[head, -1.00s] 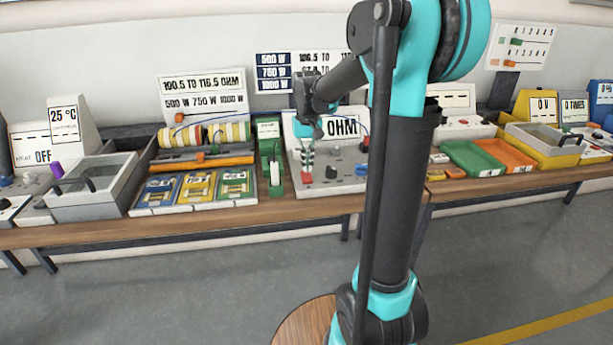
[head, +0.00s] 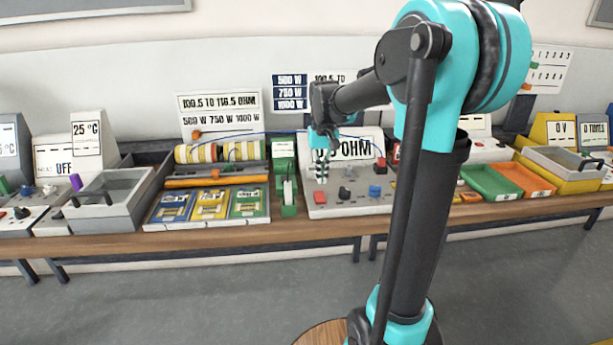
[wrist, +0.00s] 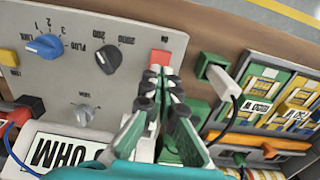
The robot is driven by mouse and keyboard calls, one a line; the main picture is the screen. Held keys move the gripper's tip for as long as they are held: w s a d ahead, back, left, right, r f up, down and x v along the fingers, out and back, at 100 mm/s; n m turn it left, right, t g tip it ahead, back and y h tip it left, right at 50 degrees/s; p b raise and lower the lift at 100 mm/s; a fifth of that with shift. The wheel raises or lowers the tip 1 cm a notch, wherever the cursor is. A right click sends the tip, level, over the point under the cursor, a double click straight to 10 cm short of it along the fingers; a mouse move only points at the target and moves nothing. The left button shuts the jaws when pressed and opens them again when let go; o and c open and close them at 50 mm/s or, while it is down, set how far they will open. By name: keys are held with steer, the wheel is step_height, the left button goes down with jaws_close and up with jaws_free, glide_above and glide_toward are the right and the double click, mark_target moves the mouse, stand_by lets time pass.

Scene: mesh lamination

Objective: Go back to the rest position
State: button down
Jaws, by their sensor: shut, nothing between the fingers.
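My gripper (head: 321,181) is shut and empty above the left part of the grey ohm meter panel (head: 345,207). Its fingers are upright in the head view, just above a red button (head: 320,197). In the wrist view the closed fingertips (wrist: 160,76) are close together, next to the same red button (wrist: 159,58). A small gap shows between the fingertips and the button in the head view. The rest position itself is not marked in any view.
The panel carries a blue knob (wrist: 44,46) and a black knob (wrist: 107,59). A green clamp fixture (head: 288,195) stands just left of the panel. A tray of coloured cards (head: 208,221) lies farther left. Green (head: 489,182) and orange (head: 523,179) trays stand to the right.

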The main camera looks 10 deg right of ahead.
steer(key=s+d+f+t, duration=0.2)
steer(key=s+f, duration=0.6)
steer(key=s, duration=0.2)
steer(key=s+d+f+t, duration=0.2)
steer(key=s+f, duration=0.6)
steer(key=s, duration=0.3)
steer(key=shift+s, duration=0.25)
